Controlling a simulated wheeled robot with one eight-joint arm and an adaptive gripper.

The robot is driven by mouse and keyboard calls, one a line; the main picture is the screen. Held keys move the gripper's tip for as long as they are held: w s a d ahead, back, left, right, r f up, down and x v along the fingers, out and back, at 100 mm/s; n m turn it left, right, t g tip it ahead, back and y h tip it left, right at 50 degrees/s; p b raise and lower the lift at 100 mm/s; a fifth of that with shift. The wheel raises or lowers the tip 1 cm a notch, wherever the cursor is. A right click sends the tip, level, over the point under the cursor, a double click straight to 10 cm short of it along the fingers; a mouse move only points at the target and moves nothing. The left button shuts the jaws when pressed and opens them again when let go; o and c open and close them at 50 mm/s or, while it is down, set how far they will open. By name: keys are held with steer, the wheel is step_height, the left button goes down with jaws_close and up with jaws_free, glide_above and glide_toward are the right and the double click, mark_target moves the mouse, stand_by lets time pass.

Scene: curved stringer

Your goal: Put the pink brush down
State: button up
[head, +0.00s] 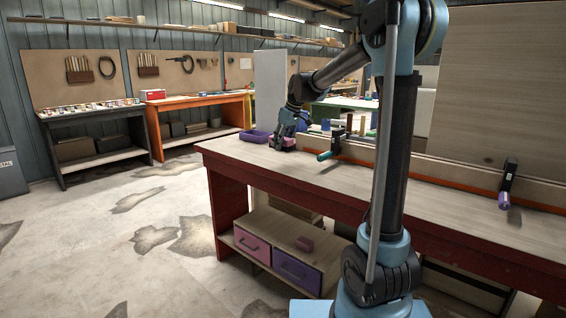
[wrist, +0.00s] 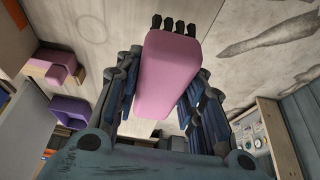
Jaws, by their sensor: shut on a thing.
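The pink brush (wrist: 167,72) is a smooth pink block with a row of dark bristle tufts at its far end in the wrist view. My gripper (wrist: 165,85) is shut on it, with the dark fingers along both sides of the block. In the head view my gripper (head: 283,140) is at the far left end of the workbench (head: 232,152), low over its top. The brush is too small there to tell apart from the pink near the fingers. I cannot tell whether it touches the surface.
A green-handled clamp (head: 330,153) and a purple-handled clamp (head: 506,185) stand along the bench. Below are a pink drawer (head: 253,246) and a purple drawer (head: 297,271). The bench front is clear.

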mark_target(279, 165)
steer(key=shift+f, duration=3.3)
steer(key=shift+f, duration=0.5)
steer(key=o, duration=1.2)
steer(key=shift+r, duration=0.15)
steer(key=shift+r, duration=0.3)
steer(key=d+v, duration=0.1)
steer(key=v, duration=1.6)
steer(key=s+d+f+m+h, duration=0.1)
steer(key=s+d+f+m, duration=0.1)
steer(key=s+d+f, duration=0.3)
steer(key=s+d+f+m, duration=0.1)
steer(key=s+d+f, duration=0.1)
steer(key=s, duration=0.5)
steer(key=s+d+f+m+h, duration=0.1)
steer(key=s+d+f+m, duration=0.2)
steer(key=s, duration=0.4)
steer(key=s+d+f+m, duration=0.1)
steer(key=s+d+f, duration=0.2)
steer(key=s+f, duration=0.3)
steer(key=s+d+f+m+h, duration=0.1)
steer(key=s+d+f, duration=0.1)
steer(key=s+f, duration=0.3)
steer(key=s+d+f+m, duration=0.2)
steer(key=s+d+f, duration=0.1)
steer(key=s+f, duration=0.3)
steer(key=shift+s+d+f+g, duration=0.3)
steer(key=shift+s+f, duration=0.05)
steer(key=shift+f, duration=0.15)
